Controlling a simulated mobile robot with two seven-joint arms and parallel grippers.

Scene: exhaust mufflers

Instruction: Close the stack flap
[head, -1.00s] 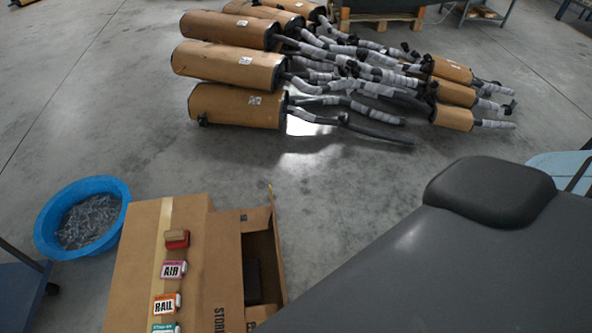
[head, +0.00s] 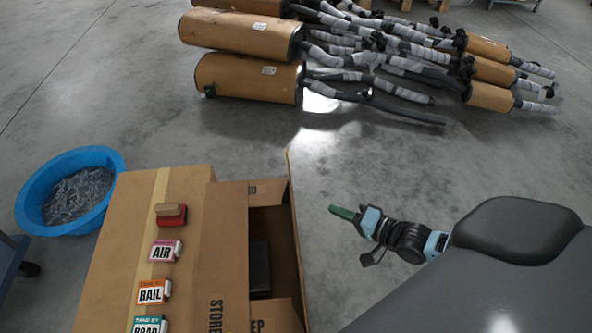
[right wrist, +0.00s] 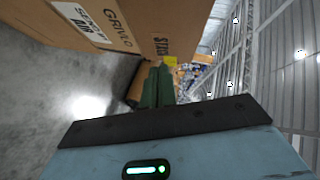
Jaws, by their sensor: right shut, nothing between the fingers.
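A cardboard box (head: 146,225) stands at the lower left in the head view, partly open on its right side. A flap (head: 294,235) stands up along the right edge of the opening, seen nearly edge-on. My left gripper is not in view.
A red stamp-like block (head: 171,219) and AIR (head: 165,251), RAIL (head: 154,292) and ROAD (head: 150,325) pieces lie on the box top. A blue tub (head: 30,205) stands left. Wrapped mufflers (head: 250,78) lie behind. Floor between box and mufflers is clear.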

